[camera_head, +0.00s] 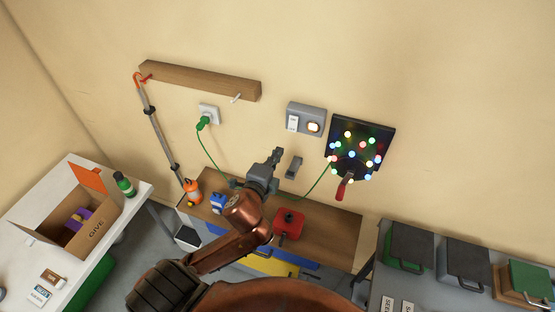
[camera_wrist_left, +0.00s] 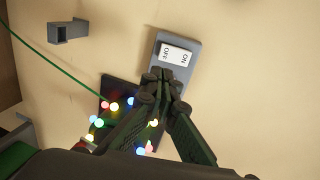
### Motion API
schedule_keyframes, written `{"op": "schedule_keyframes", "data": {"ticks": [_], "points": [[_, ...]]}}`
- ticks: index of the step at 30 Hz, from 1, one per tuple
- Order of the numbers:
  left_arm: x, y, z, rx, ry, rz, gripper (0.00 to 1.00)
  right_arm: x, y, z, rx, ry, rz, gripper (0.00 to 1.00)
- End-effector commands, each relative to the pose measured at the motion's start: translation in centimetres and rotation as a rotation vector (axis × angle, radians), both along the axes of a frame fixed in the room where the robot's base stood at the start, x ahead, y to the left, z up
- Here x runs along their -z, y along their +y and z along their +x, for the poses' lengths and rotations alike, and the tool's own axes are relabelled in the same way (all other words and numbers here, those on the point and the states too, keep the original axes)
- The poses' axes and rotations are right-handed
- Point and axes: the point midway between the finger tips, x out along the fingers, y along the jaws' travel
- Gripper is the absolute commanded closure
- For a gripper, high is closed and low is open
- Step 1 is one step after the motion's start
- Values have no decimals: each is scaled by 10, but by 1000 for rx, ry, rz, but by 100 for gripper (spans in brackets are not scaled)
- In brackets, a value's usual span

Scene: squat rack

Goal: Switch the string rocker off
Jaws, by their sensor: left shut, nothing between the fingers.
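The string rocker (camera_head: 293,122) is a white rocker on a grey wall plate (camera_head: 307,107), beside a glowing round lamp. In the left wrist view the rocker (camera_wrist_left: 175,53) shows the words ON and OFF; I cannot tell which side is pressed in. The string lights (camera_head: 358,143) on a dark panel are lit in several colours, and they also show in the left wrist view (camera_wrist_left: 114,106). My left gripper (camera_head: 276,154) is shut and empty, below and left of the plate in the head view. In the left wrist view its fingertips (camera_wrist_left: 161,74) overlap the plate's lower part; contact cannot be told.
A grey wall holder (camera_head: 294,167) is just right of the gripper. A green cord runs from the wall socket (camera_head: 208,114) towards the lights. Below is a wooden bench (camera_head: 335,226) with a red can (camera_head: 288,222). The wall above the plate is clear.

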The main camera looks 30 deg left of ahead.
Motion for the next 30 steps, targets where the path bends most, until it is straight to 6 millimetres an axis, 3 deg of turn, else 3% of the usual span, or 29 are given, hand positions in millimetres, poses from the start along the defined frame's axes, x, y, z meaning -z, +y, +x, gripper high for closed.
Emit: {"op": "schedule_keyframes", "data": {"ticks": [1, 8, 19, 30], "points": [[6, 1, 6, 1, -4, 1, 100, 13, 0, 0, 0, 1, 0, 60], [10, 7, 29, 0, -1, 0, 100, 39, 0, -1, -1, 2, 0, 60], [19, 23, 94, -1, 2, 0, 100, 17, -3, 0, -2, 1, -3, 60], [25, 26, 111, 1, 1, 0, 100, 14, -4, 1, -1, 0, -4, 60]]}}
